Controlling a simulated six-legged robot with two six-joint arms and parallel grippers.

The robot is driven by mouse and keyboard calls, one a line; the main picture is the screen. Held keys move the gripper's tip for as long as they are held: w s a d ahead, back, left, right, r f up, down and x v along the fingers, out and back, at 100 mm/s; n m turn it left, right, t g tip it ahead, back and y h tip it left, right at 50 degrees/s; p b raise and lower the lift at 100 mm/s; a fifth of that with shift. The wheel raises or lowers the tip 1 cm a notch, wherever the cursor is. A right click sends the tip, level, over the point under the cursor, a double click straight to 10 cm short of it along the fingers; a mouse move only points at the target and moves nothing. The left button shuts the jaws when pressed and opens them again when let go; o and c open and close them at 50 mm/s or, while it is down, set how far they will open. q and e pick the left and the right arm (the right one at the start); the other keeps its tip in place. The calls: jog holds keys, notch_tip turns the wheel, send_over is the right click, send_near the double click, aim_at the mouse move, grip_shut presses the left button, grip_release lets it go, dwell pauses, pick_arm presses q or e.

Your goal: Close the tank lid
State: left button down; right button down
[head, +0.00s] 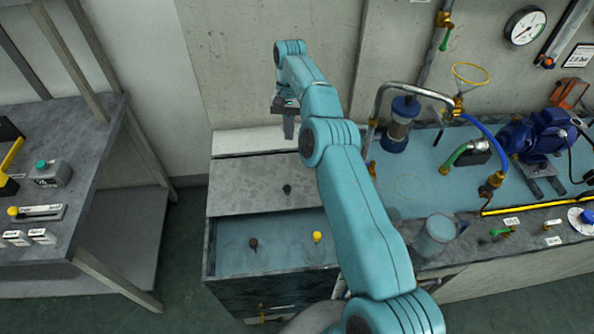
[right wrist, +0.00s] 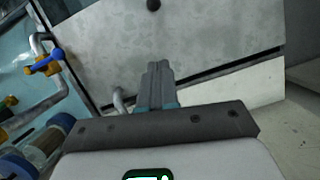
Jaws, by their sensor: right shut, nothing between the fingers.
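The tank (head: 208,262) stands at the middle left of the head view, its front part uncovered with a blue surface inside. The grey lid panel (head: 245,185) lies across the back part of the tank, with a dark knob (head: 287,188) on it. The lid also fills much of the right wrist view (right wrist: 210,40). My right gripper (head: 289,128) is shut and empty over the lid's rear edge, by the pale back ledge. Its fingers show together in the right wrist view (right wrist: 158,85); contact with the lid cannot be told. My left gripper is not in view.
A dark knob (head: 253,243) and a yellow knob (head: 317,237) show in the tank's open part. Right of my arm are pipes (head: 385,92), a blue pump (head: 540,135) and a clear container (head: 437,232). A grey bench (head: 90,150) stands left across open floor.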

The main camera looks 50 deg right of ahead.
jog(key=b, duration=0.3)
send_near(289, 180)
jog(key=shift+x, duration=0.95)
jog(key=shift+s+a+f, duration=0.6)
jog(key=shift+s+a, duration=0.15)
jog(key=shift+a, duration=0.1)
jog(key=shift+s+a+f+p, duration=0.15)
jog(key=shift+s+a+p, duration=0.25)
jog(key=shift+a, duration=0.15)
jog(key=shift+s+a+f, duration=0.1)
jog(key=shift+f, duration=0.05)
jog(key=shift+s, duration=0.1)
